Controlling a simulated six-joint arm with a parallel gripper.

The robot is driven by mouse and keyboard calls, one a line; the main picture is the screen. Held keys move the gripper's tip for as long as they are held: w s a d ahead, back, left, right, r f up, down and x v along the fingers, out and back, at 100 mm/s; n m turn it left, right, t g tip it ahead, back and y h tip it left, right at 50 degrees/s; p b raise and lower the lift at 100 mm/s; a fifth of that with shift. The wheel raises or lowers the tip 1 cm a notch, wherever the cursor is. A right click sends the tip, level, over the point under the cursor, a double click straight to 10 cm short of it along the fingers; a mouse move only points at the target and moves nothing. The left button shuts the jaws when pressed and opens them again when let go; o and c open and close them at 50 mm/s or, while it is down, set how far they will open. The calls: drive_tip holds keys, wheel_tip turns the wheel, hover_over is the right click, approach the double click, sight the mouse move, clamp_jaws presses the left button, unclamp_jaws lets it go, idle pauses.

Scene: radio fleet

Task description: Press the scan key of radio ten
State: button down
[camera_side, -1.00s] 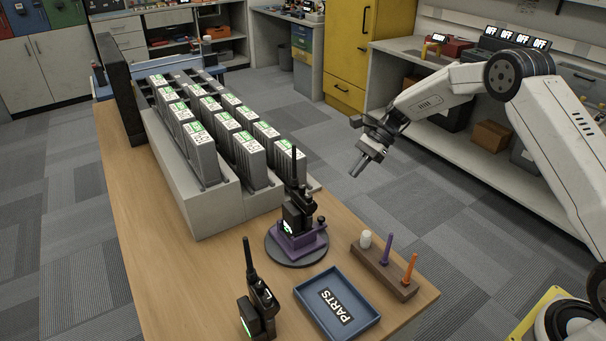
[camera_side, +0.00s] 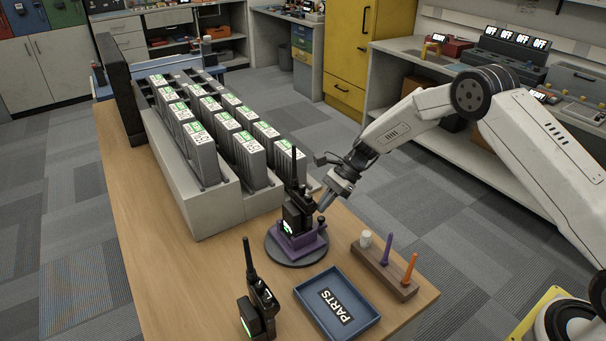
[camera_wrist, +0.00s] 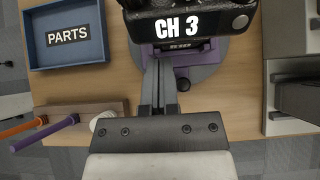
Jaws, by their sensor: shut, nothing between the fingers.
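A black handheld radio (camera_side: 296,214) with an antenna stands upright in a purple cradle (camera_side: 312,241) on a round grey turntable (camera_side: 283,258). Its top face fills the upper part of the wrist view, with a white "CH 3" display (camera_wrist: 177,28). My gripper (camera_side: 322,208) is shut and empty, just right of this radio. In the wrist view its closed fingers (camera_wrist: 158,62) point at the radio's near side; I cannot tell whether they touch. A second black radio (camera_side: 256,306) stands at the table's front edge with a lit green face. I cannot read which is radio ten, and no scan key is discernible.
A grey rack (camera_side: 210,215) with several green-labelled units stands left of the turntable. A blue PARTS tray (camera_side: 366,318) lies in front. A wooden block (camera_side: 370,258) with white, purple and orange pegs stands at the right edge.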

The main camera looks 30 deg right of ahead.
drive_tip(key=shift+a, duration=0.4)
drive_tip(key=shift+a, duration=0.95)
drive_tip(key=shift+d, duration=0.55)
drive_tip(key=d+f+v, duration=0.1)
drive_tip(key=v, duration=1.1)
drive_tip(key=shift+d, duration=0.4)
drive_tip(key=shift+f, duration=0.1)
